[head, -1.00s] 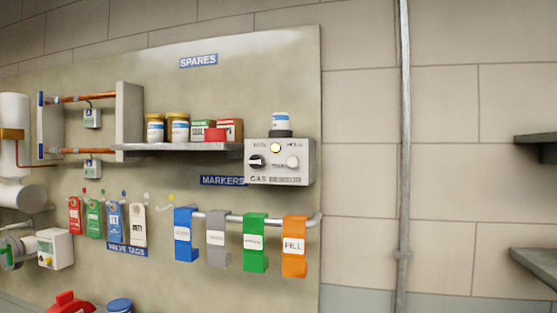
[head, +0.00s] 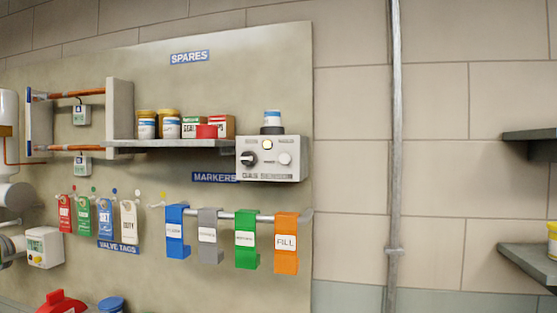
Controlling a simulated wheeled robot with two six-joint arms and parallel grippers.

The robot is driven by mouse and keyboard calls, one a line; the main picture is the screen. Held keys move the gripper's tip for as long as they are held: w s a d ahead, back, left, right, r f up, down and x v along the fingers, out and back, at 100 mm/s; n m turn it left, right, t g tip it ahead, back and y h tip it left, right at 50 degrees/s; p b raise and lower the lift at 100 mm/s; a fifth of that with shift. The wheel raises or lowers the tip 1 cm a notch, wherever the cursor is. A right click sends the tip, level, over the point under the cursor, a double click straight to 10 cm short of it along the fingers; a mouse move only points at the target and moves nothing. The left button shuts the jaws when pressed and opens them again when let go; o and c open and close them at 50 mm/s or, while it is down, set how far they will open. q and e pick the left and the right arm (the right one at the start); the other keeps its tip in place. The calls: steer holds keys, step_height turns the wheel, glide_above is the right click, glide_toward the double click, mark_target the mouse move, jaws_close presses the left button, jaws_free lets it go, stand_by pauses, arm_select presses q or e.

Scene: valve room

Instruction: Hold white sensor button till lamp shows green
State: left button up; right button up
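The gas sensor (head: 272,171) is a pale box on the wall panel, at the right end of the spares shelf. Its white button (head: 285,158) is on the right of its front face. A black knob (head: 248,158) is on the left. A small round lamp (head: 267,144) sits above, between them, and looks pale yellow-white, not green. A dark cap with a white and blue canister (head: 272,122) stands on top of the box. Nothing touches the button. Neither of my grippers shows in the head view.
A shelf (head: 170,144) left of the sensor holds jars and boxes. Below, a rail (head: 305,217) carries blue, grey, green and orange markers. A vertical pipe (head: 394,150) runs down the wall at right. Dark shelves (head: 530,262) stand at the far right.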

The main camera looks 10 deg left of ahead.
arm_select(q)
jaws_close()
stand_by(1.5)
